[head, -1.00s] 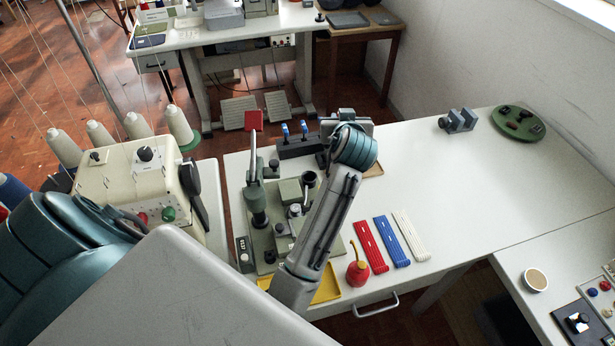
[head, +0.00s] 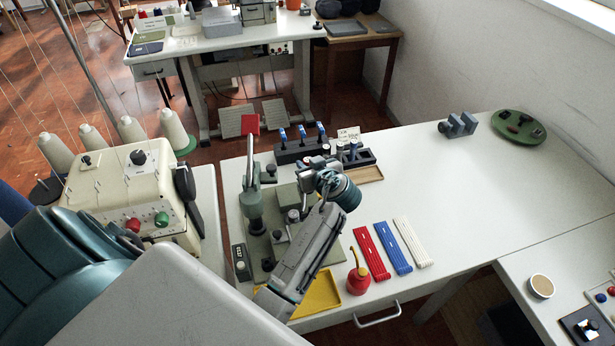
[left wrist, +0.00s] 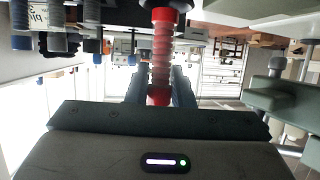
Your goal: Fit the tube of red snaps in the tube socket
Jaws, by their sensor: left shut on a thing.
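My left gripper (head: 318,165) is above the back right part of the green press station (head: 262,245). In the left wrist view its two fingers (left wrist: 160,88) are shut on the tube of red snaps (left wrist: 162,50), a ribbed red column with a wider red collar. In the head view the tube is too small and covered to make out clearly. The tube socket cannot be made out now; my left wrist and forearm cover that part of the press. My right gripper is not in view.
A dark rack with blue-topped pieces (head: 300,150) stands close behind the gripper, beside a dark holder (head: 358,156). The press lever has a red end (head: 250,123). The right tabletop is mostly clear.

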